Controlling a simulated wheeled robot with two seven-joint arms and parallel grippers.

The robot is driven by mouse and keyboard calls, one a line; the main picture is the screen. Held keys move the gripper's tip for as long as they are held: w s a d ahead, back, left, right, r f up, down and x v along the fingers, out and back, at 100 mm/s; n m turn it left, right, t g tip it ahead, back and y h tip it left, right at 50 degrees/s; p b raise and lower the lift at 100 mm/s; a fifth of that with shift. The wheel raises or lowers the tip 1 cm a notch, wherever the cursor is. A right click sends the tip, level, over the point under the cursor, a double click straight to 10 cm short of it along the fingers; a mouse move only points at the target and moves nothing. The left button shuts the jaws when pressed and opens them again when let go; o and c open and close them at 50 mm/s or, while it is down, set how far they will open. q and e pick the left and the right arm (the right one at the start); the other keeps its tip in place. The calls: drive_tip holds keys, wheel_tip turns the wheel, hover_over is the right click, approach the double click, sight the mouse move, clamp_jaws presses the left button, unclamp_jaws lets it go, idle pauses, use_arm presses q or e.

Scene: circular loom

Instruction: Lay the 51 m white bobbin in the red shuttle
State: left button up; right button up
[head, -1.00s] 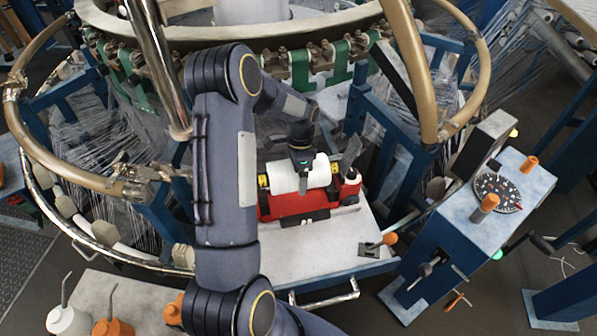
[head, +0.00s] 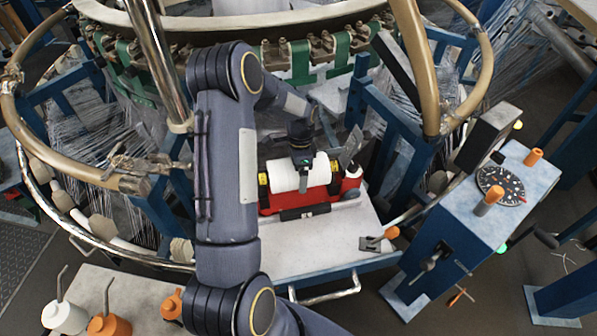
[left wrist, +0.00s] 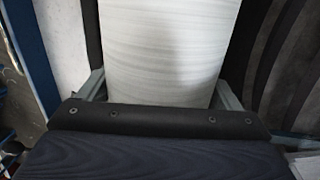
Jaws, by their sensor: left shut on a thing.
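The white bobbin (head: 288,177) lies level at the red shuttle (head: 301,198), between the shuttle's two yellow-marked end parts. Whether it rests fully on the shuttle or is held just above it, I cannot tell. My left gripper (head: 303,170) comes down over the bobbin from above and is shut on it. In the left wrist view the white bobbin (left wrist: 172,50) fills the middle, between the gripper fingers (left wrist: 160,92). The shuttle sits on a pale table (head: 345,235). No length label is readable on the bobbin. My right gripper is not in view.
A lever with an orange knob (head: 391,232) stands at the table's right. A blue control cabinet (head: 450,235) with a dial is farther right. Blue loom frames (head: 395,150) and a brass-coloured ring rail (head: 60,172) surround the table. Bottles (head: 108,326) stand at bottom left.

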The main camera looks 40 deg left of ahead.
use_arm(q)
drive_tip(key=shift+f+b, duration=1.15)
drive_tip(key=shift+f, duration=0.45)
drive_tip(key=shift+f+b, duration=0.9)
drive_tip(key=shift+f, duration=0.15)
idle(0.4)
drive_tip(key=o, duration=1.5)
drive_tip(key=r, duration=0.5)
drive_tip(key=w+r, duration=0.1)
drive_tip(key=r, duration=0.1)
drive_tip(key=shift+w+a+r, duration=0.1)
drive_tip(key=shift+a+r, duration=0.2)
drive_tip(key=shift+r, duration=0.05)
